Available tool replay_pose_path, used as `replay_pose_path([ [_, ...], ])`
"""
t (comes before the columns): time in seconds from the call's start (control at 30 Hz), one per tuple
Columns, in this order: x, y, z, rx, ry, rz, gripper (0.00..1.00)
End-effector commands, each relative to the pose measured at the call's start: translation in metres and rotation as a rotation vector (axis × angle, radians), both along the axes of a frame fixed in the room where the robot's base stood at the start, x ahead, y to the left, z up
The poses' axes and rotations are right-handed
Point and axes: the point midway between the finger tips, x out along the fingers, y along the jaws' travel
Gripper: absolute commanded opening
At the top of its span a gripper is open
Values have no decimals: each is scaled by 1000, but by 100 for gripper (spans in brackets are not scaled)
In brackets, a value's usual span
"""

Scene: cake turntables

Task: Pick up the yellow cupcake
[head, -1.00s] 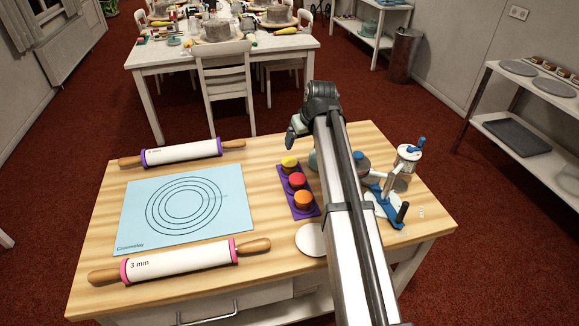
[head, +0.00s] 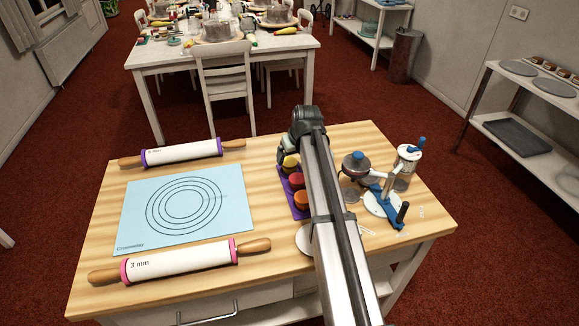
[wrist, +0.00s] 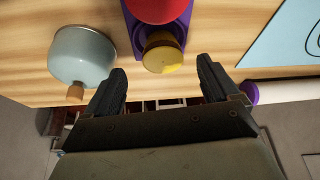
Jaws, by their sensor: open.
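The yellow cupcake (head: 290,163) sits at the far end of a purple tray (head: 290,202), in a row with a red cupcake (head: 296,181) and an orange cupcake (head: 302,200). In the wrist view the yellow cupcake (wrist: 163,54) lies just beyond the fingertips, roughly centred between them, with the red cupcake (wrist: 160,8) behind it. My gripper (wrist: 158,78) is open and empty, its two dark fingers apart. In the head view my gripper (head: 284,155) is by the yellow cupcake and partly covers it, and my arm hides part of the tray.
A grey-blue pot (wrist: 82,57) stands left of the fingers in the wrist view. A blue mat (head: 184,207) and rolling pins (head: 184,152) lie left of the tray. A white and blue stand (head: 383,198) and a grinder-like jar (head: 406,165) stand right of my arm.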

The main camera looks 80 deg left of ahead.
Motion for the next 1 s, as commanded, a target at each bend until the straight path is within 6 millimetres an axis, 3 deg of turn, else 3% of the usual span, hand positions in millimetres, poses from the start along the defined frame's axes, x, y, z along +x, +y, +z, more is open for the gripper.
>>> replay_pose_path([
  [0.33,-6,16,-39,-1,0,0,88],
  [0.63,-6,17,-44,0,0,0,87],
  [1.0,-6,17,-43,0,0,0,52],
])
